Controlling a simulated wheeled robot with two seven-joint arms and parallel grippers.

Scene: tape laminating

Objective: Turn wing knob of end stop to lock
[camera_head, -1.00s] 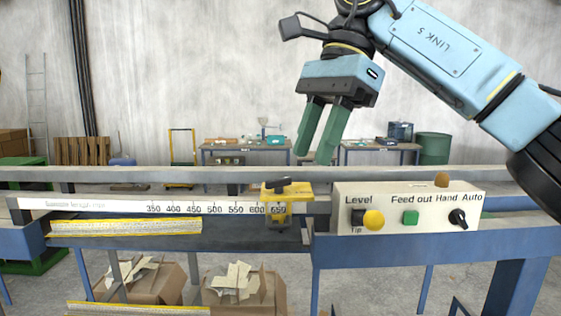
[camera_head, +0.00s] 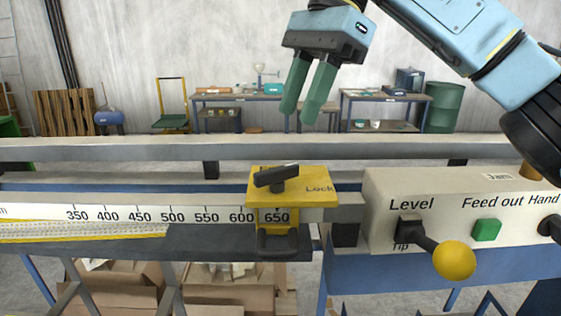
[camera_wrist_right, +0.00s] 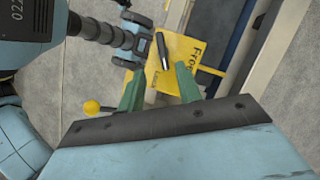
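The yellow end stop (camera_head: 320,199) sits on the measuring rail near the 650 mark, with "Lock" printed on its top. Its black wing knob (camera_head: 276,177) stands on top, its bar lying roughly left to right and slightly tilted. My right gripper (camera_head: 305,117) is above and behind the end stop, fingers apart and empty, pointing down. In the right wrist view the knob (camera_wrist_right: 163,52) lies beyond and between the open green fingers (camera_wrist_right: 160,85), not touched. The yellow plate (camera_wrist_right: 178,72) also shows there. My left gripper is not in view.
A control box (camera_head: 395,190) stands right of the end stop, with a yellow-tipped Level lever (camera_head: 454,260) and a green button (camera_head: 487,230). A rail (camera_head: 110,150) runs along the back. Cardboard boxes (camera_head: 225,290) are below.

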